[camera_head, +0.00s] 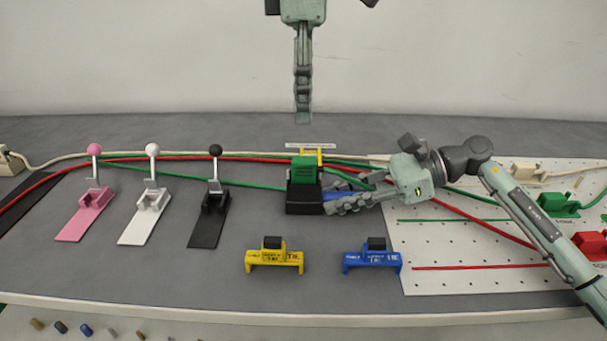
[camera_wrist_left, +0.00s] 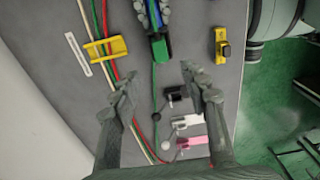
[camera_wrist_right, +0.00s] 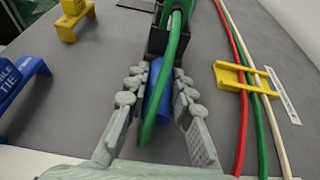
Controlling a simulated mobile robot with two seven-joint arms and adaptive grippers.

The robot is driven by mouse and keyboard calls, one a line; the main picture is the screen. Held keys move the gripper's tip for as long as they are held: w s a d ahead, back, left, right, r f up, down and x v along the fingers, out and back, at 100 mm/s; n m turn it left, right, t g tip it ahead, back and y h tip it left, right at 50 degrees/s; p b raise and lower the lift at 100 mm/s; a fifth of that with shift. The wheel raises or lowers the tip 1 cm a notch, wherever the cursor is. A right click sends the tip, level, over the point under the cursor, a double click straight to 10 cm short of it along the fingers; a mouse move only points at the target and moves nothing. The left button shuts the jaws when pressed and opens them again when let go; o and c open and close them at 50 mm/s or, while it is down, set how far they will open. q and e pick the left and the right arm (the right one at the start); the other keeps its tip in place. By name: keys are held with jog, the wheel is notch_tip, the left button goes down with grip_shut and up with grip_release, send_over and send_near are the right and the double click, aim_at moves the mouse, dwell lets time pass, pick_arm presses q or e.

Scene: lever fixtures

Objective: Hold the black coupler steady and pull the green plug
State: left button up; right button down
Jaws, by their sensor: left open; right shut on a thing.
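The green plug (camera_head: 304,168) sits on top of the black coupler (camera_head: 304,199) at mid table, with a green cable (camera_wrist_right: 171,55) running from it. A blue bar (camera_wrist_right: 158,88) extends from the coupler's right side in the head view. My right gripper (camera_head: 343,197) is shut on this blue bar, its fingers on either side in the right wrist view (camera_wrist_right: 157,76). My left gripper (camera_head: 303,116) hangs above and behind the plug, pointing down. It is open and empty in the left wrist view (camera_wrist_left: 160,78), with the green plug (camera_wrist_left: 161,47) ahead, apart from its fingers.
A yellow cable bracket (camera_head: 313,154) straddles the cables just behind the coupler. Yellow (camera_head: 274,261) and blue (camera_head: 372,260) cable ties stand in front. Pink (camera_head: 92,200), white (camera_head: 151,203) and black (camera_head: 213,203) levers stand left. A white pegboard (camera_head: 450,245) lies right.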

aim_at(304, 160)
pick_arm(q)
notch_tip(304, 160, down, 11)
dwell(0.6)
grip_shut()
dwell(0.5)
